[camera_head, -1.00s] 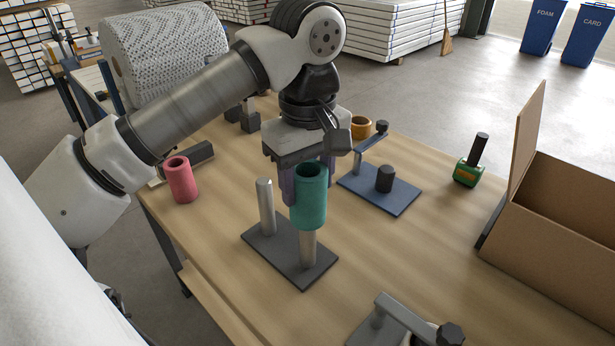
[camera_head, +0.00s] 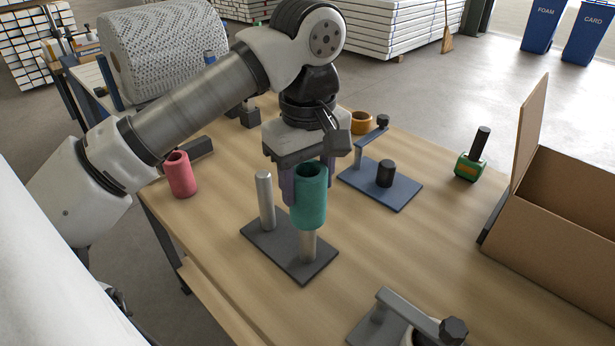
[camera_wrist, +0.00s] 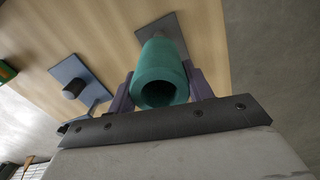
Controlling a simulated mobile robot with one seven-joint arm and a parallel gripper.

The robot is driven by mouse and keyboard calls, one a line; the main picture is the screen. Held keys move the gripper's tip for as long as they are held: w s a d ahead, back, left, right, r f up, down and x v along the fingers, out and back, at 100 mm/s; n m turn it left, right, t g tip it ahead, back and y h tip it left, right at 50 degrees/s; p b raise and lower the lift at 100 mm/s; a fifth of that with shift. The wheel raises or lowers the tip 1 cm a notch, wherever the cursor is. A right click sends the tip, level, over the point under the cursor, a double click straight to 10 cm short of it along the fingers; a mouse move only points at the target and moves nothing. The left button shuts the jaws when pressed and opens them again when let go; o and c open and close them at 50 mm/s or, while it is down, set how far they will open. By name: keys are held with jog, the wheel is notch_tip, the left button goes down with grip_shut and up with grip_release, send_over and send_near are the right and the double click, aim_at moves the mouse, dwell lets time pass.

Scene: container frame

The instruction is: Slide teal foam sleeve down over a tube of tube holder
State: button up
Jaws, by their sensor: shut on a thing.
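The teal foam sleeve (camera_head: 310,200) is upright between the fingers of my gripper (camera_head: 308,186), which is shut on it. In the head view it stands in line above the front tube (camera_head: 308,246) of the tube holder (camera_head: 268,249), and the tube's lower part shows below it. Whether the tube's top is inside the sleeve is hidden. The holder's other tube (camera_head: 265,200) is bare. In the wrist view the sleeve (camera_wrist: 162,72) sits between the purple fingers (camera_wrist: 160,92), with the dark holder base (camera_wrist: 160,30) beyond it.
A pink sleeve (camera_head: 180,174) stands at the table's left. A blue-based clamp stand (camera_head: 380,187), an orange ring (camera_head: 361,123) and a green-based tool (camera_head: 469,168) are behind and right. A cardboard box (camera_head: 555,220) is at the right, a grey clamp (camera_head: 410,322) in front.

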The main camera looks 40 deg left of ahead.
jog(key=shift+f+b, duration=4.3)
jog(key=shift+f, duration=0.95)
dwell(1.7)
jog(key=o, duration=1.5)
jog(key=shift+o, duration=0.2)
jog(key=shift+r, duration=0.15)
